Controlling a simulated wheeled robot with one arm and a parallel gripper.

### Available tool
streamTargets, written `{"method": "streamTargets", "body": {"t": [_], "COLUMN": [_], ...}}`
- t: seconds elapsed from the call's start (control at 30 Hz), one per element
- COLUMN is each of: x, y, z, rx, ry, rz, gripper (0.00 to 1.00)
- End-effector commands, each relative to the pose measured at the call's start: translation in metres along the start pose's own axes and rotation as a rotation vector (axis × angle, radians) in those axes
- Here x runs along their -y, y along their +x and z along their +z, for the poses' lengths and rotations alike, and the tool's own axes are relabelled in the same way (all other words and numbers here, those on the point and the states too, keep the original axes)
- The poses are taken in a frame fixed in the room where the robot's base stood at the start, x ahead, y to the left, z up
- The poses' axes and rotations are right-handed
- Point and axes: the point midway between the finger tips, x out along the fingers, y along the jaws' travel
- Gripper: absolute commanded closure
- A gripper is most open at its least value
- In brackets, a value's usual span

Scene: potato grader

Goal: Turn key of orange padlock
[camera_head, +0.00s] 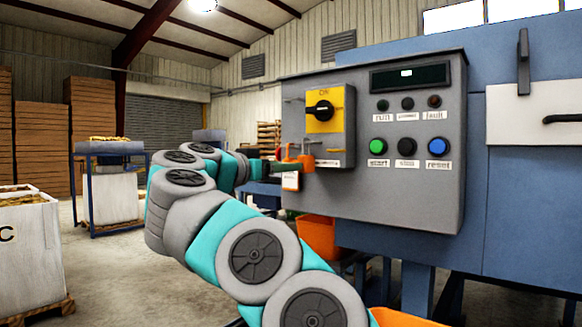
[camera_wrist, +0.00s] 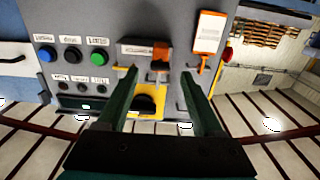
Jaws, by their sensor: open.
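The orange padlock (camera_head: 307,160) hangs at the lower left of the yellow switch plate (camera_head: 325,122) with its black rotary knob (camera_head: 320,111). In the wrist view, which is upside down, the padlock (camera_wrist: 161,52) shows just beyond the fingertips, between their lines. In the head view my gripper (camera_head: 284,167) reaches the padlock from the left. Whether a finger touches anything there is unclear.
A white tag with an orange rim (camera_head: 290,180) hangs left of the padlock; it also shows in the wrist view (camera_wrist: 208,45). The grey control box (camera_head: 400,200) carries green (camera_head: 377,146), black and blue (camera_head: 438,146) buttons. An orange bin (camera_head: 318,236) stands below.

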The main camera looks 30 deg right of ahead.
Motion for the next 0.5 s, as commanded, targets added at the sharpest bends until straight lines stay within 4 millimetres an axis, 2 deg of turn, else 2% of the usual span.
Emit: {"method": "streamTargets", "body": {"t": [0.1,0.2,0.3,0.5], "x": [-0.001,0.000,0.000,0.000], "y": [0.020,0.032,0.038,0.040], "z": [0.000,0.000,0.000,0.000], "rx": [0.000,-0.001,-0.001,-0.002], "ry": [0.002,0.000,-0.001,0.000], "rz": [0.003,0.001,0.001,-0.001], "gripper": [0.32,0.32,0.32,0.32]}}
